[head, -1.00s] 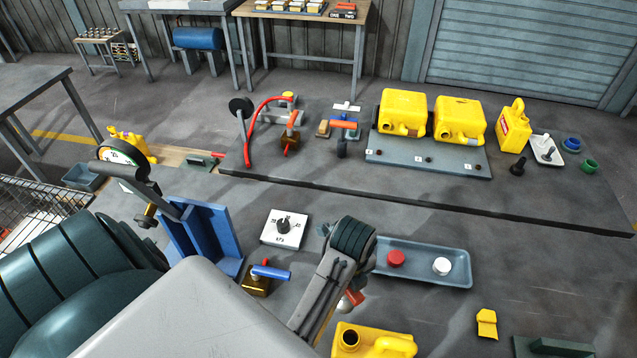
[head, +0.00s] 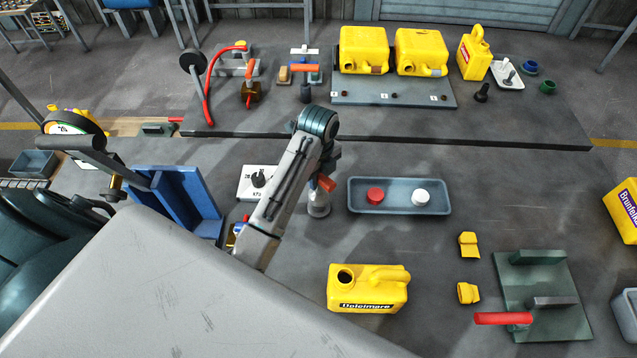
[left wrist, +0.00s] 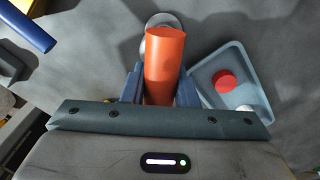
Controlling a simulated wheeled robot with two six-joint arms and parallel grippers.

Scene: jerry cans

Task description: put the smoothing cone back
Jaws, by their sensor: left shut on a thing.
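The smoothing cone has an orange handle and a grey metal cone end (head: 318,206). In the head view it is just left of the blue-grey tray (head: 400,209). My left gripper (head: 326,174) is shut on its handle, partly hidden behind the wrist. In the left wrist view the orange handle (left wrist: 165,62) stands between the two blue fingers, with the round grey end beyond it. I cannot tell whether the cone touches the table. The tray holds a red cap (head: 375,196) and a white cap (head: 421,197). My right gripper is not in view.
A blue angle bracket (head: 180,205) and a white dial plate (head: 259,183) are to the left. A yellow can (head: 367,290) lies in front. Yellow pieces (head: 468,245) and a green fixture (head: 545,285) are to the right. Yellow cans (head: 421,52) stand at the back.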

